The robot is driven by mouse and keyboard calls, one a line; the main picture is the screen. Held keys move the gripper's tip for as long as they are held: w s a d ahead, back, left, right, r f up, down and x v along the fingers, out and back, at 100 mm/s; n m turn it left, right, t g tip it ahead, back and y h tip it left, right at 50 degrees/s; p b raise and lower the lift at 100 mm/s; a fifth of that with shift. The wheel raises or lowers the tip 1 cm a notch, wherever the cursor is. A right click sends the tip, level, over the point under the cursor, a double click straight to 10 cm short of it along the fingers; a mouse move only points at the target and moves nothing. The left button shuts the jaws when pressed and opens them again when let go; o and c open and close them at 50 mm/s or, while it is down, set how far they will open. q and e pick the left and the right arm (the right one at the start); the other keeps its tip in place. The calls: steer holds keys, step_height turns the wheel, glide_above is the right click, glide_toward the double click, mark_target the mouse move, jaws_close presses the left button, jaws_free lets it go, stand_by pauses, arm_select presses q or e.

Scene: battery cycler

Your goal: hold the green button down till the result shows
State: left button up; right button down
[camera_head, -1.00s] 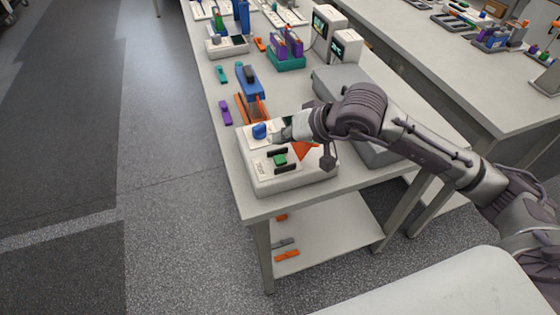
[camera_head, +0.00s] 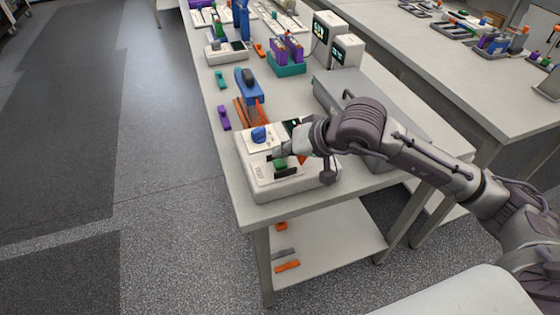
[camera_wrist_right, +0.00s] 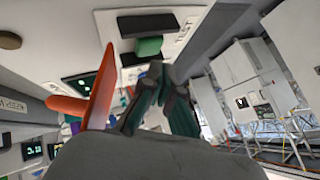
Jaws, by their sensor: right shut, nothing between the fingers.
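The cycler (camera_head: 262,190) is a pale box at the near end of the bench, with a blue knob (camera_head: 259,135) and a small dark display (camera_head: 292,123) on top. The green button (camera_head: 281,165) sits between black bars on its top face; it also shows in the right wrist view (camera_wrist_right: 148,46). My right gripper (camera_head: 279,152) is shut and empty, its fingertips close by the button. In the right wrist view the fingertips (camera_wrist_right: 160,72) are beside the button; I cannot tell whether they touch it. The display's reading is too small to tell. My left gripper is out of view.
An orange flap-like part (camera_wrist_right: 98,92) stands beside my right fingers. A grey case (camera_head: 330,92) lies right of the cycler, under my right forearm. Behind are a blue tool (camera_head: 248,84), a teal rack (camera_head: 288,66) and two monitors (camera_head: 346,50). The floor at left is clear.

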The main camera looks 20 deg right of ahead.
mark_target(280, 164)
stand_by(0.8)
steer(key=shift+f+b, duration=0.45)
steer(key=shift+b, duration=0.45)
steer(key=shift+f+b, duration=0.35)
steer(key=shift+b, duration=0.2)
steer(key=shift+s+f+b, duration=0.3)
steer(key=shift+f+b, duration=0.15)
steer(key=shift+f, duration=0.05)
stand_by(1.2)
steer(key=shift+r, duration=0.1)
stand_by(3.6)
